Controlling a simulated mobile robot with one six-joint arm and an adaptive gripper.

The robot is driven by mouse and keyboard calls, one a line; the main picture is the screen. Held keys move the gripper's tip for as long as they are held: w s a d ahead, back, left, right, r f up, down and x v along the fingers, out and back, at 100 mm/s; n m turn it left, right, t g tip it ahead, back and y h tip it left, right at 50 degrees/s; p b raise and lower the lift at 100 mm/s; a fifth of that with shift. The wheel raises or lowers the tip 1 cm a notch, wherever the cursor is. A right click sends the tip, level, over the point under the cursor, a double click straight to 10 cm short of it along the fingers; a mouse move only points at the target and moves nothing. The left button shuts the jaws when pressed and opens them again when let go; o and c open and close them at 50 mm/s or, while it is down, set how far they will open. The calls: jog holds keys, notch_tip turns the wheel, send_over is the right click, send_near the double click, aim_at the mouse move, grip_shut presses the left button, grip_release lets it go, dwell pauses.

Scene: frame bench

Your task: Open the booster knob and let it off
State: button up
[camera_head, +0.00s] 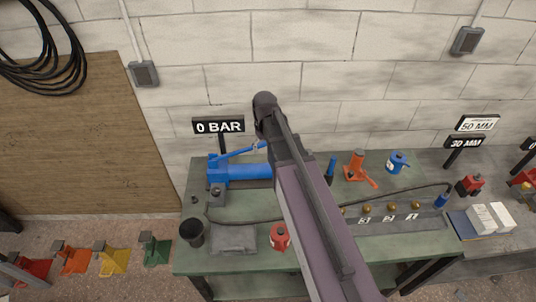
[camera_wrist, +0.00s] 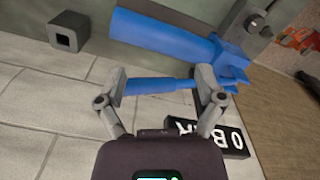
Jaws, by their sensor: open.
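The blue hand pump (camera_head: 248,172) lies on the green bench, with its thin blue lever (camera_head: 238,152) above it. In the wrist view the pump body (camera_wrist: 165,32) runs across the top and the lever (camera_wrist: 155,87) lies between the fingers. My gripper (camera_wrist: 162,86) is open and empty, one finger on each side of the lever; I cannot tell whether they touch it. A grey block with a round part (camera_wrist: 254,22) sits by the pump's end; I cannot tell whether this is the booster knob. In the head view my arm hides most of the gripper.
A sign reading 0 BAR (camera_head: 219,126) stands behind the pump. A red jack (camera_head: 357,167), a blue cylinder (camera_head: 397,162), a red cylinder (camera_head: 279,236) and a black cup (camera_head: 192,233) stand on the bench (camera_head: 258,265). A black hose crosses it. The block wall is close behind.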

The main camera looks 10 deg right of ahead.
jog(key=shift+n, duration=0.6)
jog(key=shift+w+r+p, duration=0.3)
jog(key=shift+w+r, duration=0.05)
jog(key=shift+w, duration=0.7)
jog(key=shift+w+r+p, duration=0.3)
jog(key=shift+w+r, duration=0.05)
jog(key=shift+w, duration=0.75)
jog(key=shift+w+r+p, duration=0.3)
jog(key=shift+w+r, duration=0.05)
jog(key=shift+w, duration=0.7)
jog(key=shift+s, duration=0.1)
jog(key=s+f+m+b, duration=0.1)
jog(key=s+f+b, duration=0.2)
jog(key=s, duration=0.6)
jog(key=s+f+m+b, duration=0.2)
jog(key=s+f+b, duration=0.1)
jog(key=s, duration=0.6)
jog(key=shift+s+m, duration=0.2)
jog(key=shift+m, duration=0.1)
jog(key=shift+f, duration=0.1)
